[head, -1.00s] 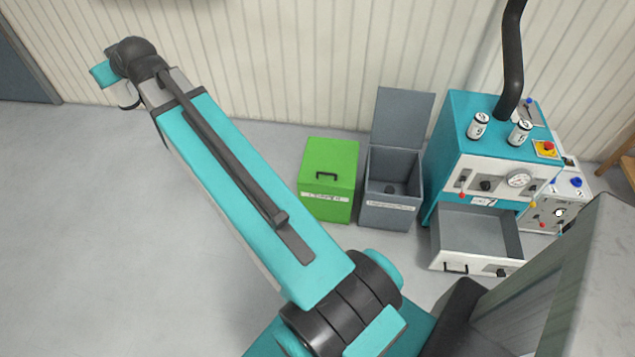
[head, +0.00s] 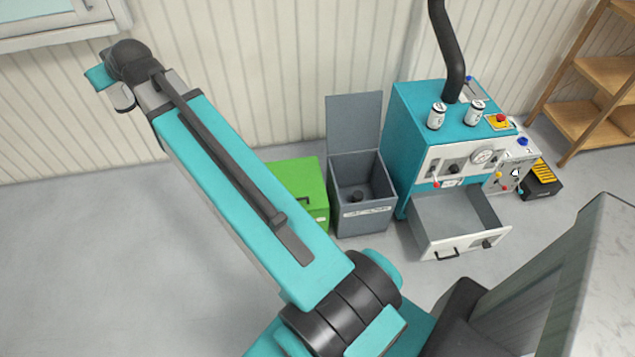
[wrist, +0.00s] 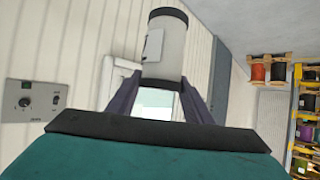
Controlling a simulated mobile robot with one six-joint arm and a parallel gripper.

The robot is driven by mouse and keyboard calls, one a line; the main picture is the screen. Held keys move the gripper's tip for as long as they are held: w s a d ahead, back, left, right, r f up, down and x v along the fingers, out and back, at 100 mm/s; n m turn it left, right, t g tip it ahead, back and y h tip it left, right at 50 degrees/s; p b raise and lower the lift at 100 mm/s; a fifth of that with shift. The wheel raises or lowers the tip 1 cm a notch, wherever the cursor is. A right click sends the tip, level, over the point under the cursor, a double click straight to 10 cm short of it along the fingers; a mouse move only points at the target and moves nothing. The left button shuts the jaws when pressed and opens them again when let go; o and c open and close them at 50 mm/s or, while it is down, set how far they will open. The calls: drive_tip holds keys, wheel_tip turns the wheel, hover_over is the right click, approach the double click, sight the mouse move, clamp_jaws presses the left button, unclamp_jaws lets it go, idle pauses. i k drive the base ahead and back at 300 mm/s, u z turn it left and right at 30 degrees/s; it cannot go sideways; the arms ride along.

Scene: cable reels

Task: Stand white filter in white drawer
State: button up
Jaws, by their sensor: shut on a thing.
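A white cylindrical filter (wrist: 164,50) with dark end caps and a pale label is in the wrist view. My gripper (wrist: 158,92) is shut on its lower part, with one dark finger on each side. In the head view the arm reaches to the upper left, and the filter cannot be made out there. The white drawer (head: 472,243) is pulled open at the bottom of the teal machine (head: 403,140), at the right. Its grey inside looks empty. The gripper is far from the drawer.
Two white canisters (head: 437,117) stand on the machine top. Left of the machine are an open-lidded grey bin (head: 362,217) and a green box (head: 300,180), partly behind my arm. A wooden shelf (head: 590,70) and a black crate (head: 541,181) are at the right. Floor at left is clear.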

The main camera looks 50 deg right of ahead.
sight(446, 232)
drive_tip(key=z, duration=0.4)
drive_tip(key=i, duration=0.45)
drive_tip(key=z, duration=0.7)
drive_tip(key=i, duration=0.55)
drive_tip(key=z, duration=0.35)
